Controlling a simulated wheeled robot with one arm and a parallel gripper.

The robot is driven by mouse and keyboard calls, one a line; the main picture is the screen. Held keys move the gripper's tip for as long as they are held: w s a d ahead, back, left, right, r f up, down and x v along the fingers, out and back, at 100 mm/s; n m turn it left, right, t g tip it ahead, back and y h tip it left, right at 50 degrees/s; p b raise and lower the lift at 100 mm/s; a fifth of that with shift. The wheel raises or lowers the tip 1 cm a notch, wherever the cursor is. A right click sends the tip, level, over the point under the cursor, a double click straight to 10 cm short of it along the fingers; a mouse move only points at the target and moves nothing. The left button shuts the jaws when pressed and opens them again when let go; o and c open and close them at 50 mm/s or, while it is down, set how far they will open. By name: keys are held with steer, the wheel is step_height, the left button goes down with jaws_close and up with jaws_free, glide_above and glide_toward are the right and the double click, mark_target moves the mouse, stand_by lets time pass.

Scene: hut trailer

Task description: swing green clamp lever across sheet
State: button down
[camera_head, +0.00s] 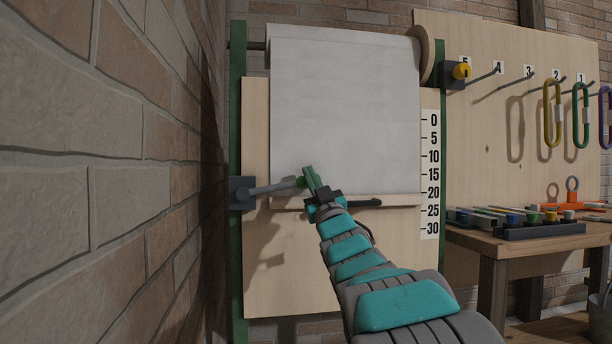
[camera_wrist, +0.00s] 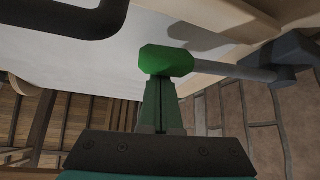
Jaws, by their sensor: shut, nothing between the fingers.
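The clamp lever is a grey rod with a green knob (camera_head: 300,182). It runs from a dark pivot block (camera_head: 242,193) on the left post, pointing right and slightly up, to the sheet's lower left corner. The white sheet (camera_head: 345,100) hangs from a roll over the wooden board. My gripper (camera_head: 309,176) is shut and empty, with its fingertips at the knob. In the wrist view the green knob (camera_wrist: 166,60) is right at the tips of my closed fingers (camera_wrist: 161,88), and the grey rod (camera_wrist: 235,70) runs right. I cannot tell whether they touch.
A wooden ledge (camera_head: 405,199) crosses the sheet's lower edge, with a black handle (camera_head: 362,203) on it. A number scale (camera_head: 430,170) is at the right. A brick wall (camera_head: 100,150) stands close on the left. A tool table (camera_head: 490,240) is at the right.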

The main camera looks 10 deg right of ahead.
steer(key=shift+w+d+f, duration=0.1)
steer(key=shift+f, duration=0.45)
steer(key=r, duration=0.3)
steer(key=r+p, duration=0.1)
steer(key=shift+a+r, duration=0.2)
steer(key=shift+a, duration=0.2)
steer(key=a+v, duration=0.1)
steer(key=v, duration=0.9)
steer(key=shift+d, duration=0.2)
steer(key=shift+r, duration=0.1)
